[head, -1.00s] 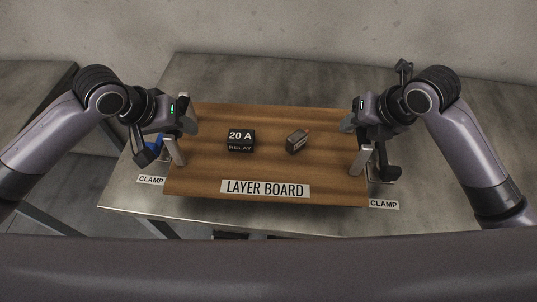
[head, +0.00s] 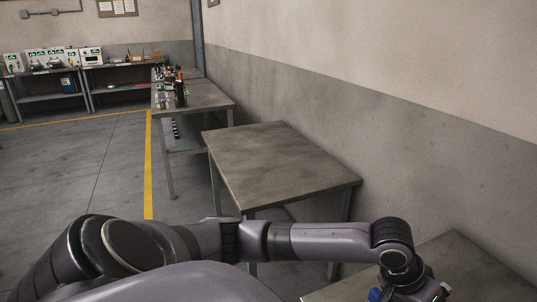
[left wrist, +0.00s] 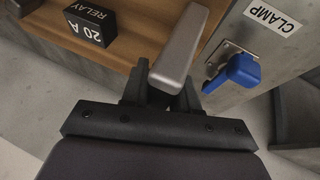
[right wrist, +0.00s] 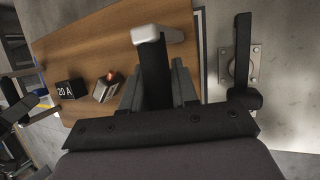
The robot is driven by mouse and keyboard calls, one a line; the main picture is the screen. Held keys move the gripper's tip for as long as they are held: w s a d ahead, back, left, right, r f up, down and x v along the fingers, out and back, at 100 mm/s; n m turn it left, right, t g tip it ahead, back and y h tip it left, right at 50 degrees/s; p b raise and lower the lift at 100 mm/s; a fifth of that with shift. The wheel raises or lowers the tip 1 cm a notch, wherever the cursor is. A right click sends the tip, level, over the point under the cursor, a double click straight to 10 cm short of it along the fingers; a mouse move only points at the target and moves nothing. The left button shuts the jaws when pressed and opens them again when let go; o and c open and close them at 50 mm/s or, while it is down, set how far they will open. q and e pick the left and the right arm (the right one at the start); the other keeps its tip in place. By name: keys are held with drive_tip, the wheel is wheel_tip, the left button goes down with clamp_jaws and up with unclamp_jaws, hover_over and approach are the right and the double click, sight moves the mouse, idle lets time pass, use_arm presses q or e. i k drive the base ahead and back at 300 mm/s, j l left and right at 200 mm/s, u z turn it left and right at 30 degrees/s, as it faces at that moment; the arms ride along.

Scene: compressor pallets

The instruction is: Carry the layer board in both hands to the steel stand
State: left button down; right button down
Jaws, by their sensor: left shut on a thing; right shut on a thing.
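The wooden layer board (right wrist: 85,45) shows in both wrist views and is outside the head view. My left gripper (left wrist: 160,95) is shut on the pale grey handle (left wrist: 180,45) at one end of the board (left wrist: 145,18). My right gripper (right wrist: 155,90) is shut on the handle at the other end (right wrist: 158,35). A black 20 A relay (left wrist: 90,24) and a small grey part (right wrist: 107,87) lie on the board. A bare steel-topped table (head: 280,160), unlabelled, stands in the middle of the head view; it may be the steel stand.
Another table (head: 195,95) with items stands beyond the bare one. Open floor (head: 75,165) lies left. A wall (head: 400,110) runs along the right.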

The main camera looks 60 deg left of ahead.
sight(254, 153)
drive_tip(key=k+u, duration=0.15)
drive_tip(key=k, duration=0.45)
drive_tip(key=j+u, duration=0.2)
drive_tip(key=u, duration=2.7)
drive_tip(key=i+l, duration=0.1)
drive_tip(key=i, duration=0.4)
